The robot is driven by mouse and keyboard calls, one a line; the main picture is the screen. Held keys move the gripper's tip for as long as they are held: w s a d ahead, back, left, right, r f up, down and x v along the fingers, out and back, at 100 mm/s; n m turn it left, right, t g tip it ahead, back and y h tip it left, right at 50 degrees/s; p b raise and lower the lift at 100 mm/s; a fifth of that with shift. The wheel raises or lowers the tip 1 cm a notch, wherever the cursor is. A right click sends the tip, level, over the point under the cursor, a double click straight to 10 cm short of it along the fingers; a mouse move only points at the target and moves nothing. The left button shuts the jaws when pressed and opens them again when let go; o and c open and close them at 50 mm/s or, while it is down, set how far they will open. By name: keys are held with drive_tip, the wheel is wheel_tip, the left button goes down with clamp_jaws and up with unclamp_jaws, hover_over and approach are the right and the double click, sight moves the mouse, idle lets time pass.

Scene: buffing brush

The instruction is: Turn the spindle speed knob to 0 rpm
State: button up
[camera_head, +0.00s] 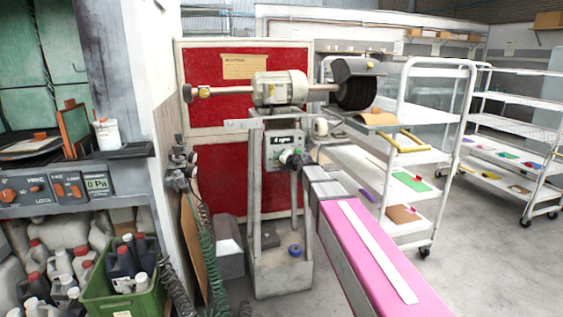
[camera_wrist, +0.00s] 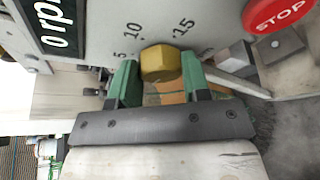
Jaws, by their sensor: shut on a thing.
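The spindle speed knob (camera_wrist: 160,62) is a yellow, faceted knob on a pale panel in the wrist view. Dial marks 5, 10 and 15 show around it. The green fingers of my gripper (camera_wrist: 160,76) lie on either side of the knob and are shut on it. The dark display (camera_wrist: 55,28) beside the dial is partly cut off and appears to read 0 rpm. In the head view my gripper (camera_head: 292,158) is at the grey control box (camera_head: 272,158) under the buffing machine (camera_head: 279,88). The knob cannot be made out clearly there.
A red STOP button (camera_wrist: 277,12) is close to the knob on the same panel. The machine's dark brush (camera_head: 355,84) is above right. A white shelf cart (camera_head: 420,155) stands to the right, and a green crate (camera_head: 125,285) of bottles at the lower left.

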drive_tip(key=o, duration=0.9)
drive_tip(key=v, duration=1.1)
